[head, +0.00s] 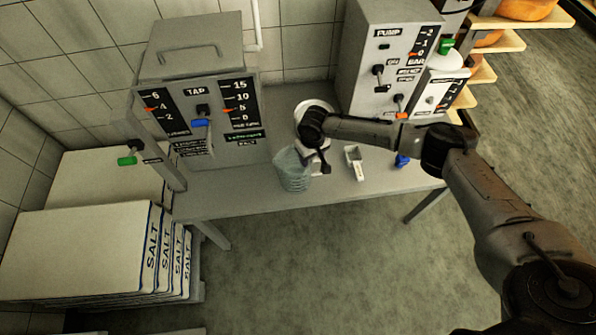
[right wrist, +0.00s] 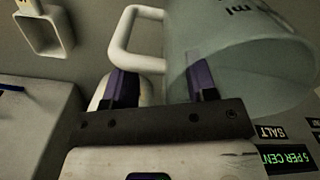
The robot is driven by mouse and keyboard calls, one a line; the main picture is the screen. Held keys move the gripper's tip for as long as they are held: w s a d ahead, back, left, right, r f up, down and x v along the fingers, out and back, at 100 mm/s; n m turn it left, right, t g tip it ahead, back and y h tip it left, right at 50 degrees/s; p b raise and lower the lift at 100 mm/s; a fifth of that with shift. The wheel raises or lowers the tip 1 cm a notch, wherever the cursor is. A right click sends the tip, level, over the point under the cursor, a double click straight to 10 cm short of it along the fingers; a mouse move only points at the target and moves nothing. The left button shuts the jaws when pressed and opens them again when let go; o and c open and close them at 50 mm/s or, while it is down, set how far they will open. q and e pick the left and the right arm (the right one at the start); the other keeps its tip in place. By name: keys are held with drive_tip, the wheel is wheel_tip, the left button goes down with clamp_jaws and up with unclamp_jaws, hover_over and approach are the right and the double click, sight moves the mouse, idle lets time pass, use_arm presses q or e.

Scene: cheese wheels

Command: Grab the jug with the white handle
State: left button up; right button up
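The jug (head: 292,172) is clear and ribbed and stands near the front edge of the grey table. In the right wrist view, the jug (right wrist: 235,62) fills the right side, with its white handle (right wrist: 118,40) to the left. My right gripper (head: 318,164) is at the jug's right side, on the handle side. In the right wrist view, its two dark fingers (right wrist: 160,88) are apart, one overlapping the jug's wall and the other near the handle. I cannot tell whether they touch it. My left gripper is not in view.
A small pale scoop (head: 355,162) lies right of the jug. A tap box (head: 198,90) stands behind left, a pump box (head: 390,50) behind right. A white round thing (head: 306,107) is partly hidden by my wrist. Salt bags (head: 80,250) are stacked at left.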

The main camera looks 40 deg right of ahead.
drive_tip(key=c, duration=0.7)
clamp_jaws()
drive_tip(key=shift+r, duration=0.1)
